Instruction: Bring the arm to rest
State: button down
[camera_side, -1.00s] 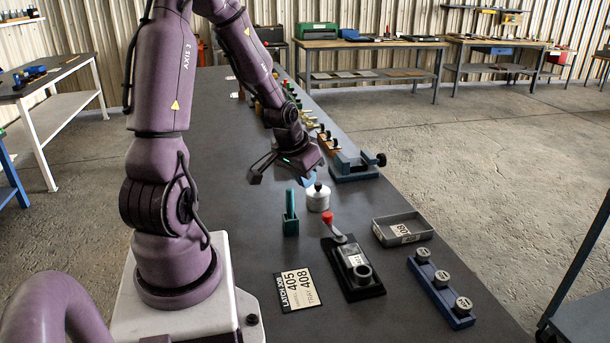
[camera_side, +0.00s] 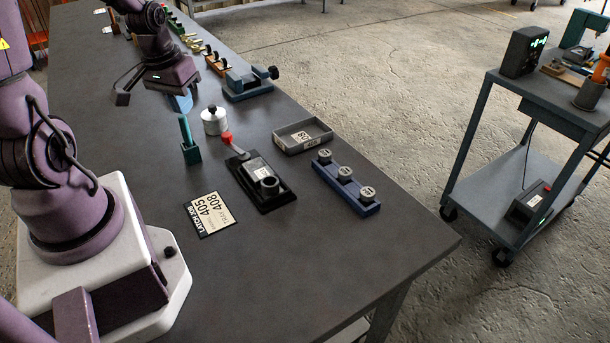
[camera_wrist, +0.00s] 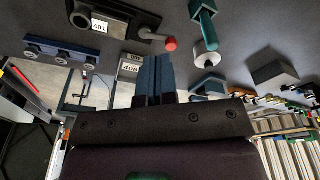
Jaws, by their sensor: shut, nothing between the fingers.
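My gripper (camera_side: 182,102) hangs above the bench in the side view, left of a white canister (camera_side: 213,121) and clear of the bench parts. In the wrist view its blue fingers (camera_wrist: 155,76) are together with nothing between them. A black latch fixture (camera_side: 270,202) with a red-knobbed lever stands nearer the camera; it also shows in the wrist view (camera_wrist: 120,18), labelled 401. A green upright handle in a holder (camera_side: 190,152) stands beside the canister. A card (camera_side: 211,214) reads latch job, 405 and tray 408.
A grey tray (camera_side: 278,144) labelled 408 and a blue rail (camera_side: 345,187) with three round knobs lie to the right. A blue vise (camera_side: 247,88) stands behind the canister. A trolley (camera_side: 530,110) stands beyond the bench. The bench's front right is bare.

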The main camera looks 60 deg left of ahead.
jog(key=s+d+r+m+t, duration=0.2)
jog(key=d+r+m, duration=0.4)
jog(key=d+r, duration=1)
jog(key=shift+s+d+m+t+h, duration=0.2)
jog(key=shift+d+m+t+h, duration=0.2)
jog(key=shift+d+t, duration=0.7)
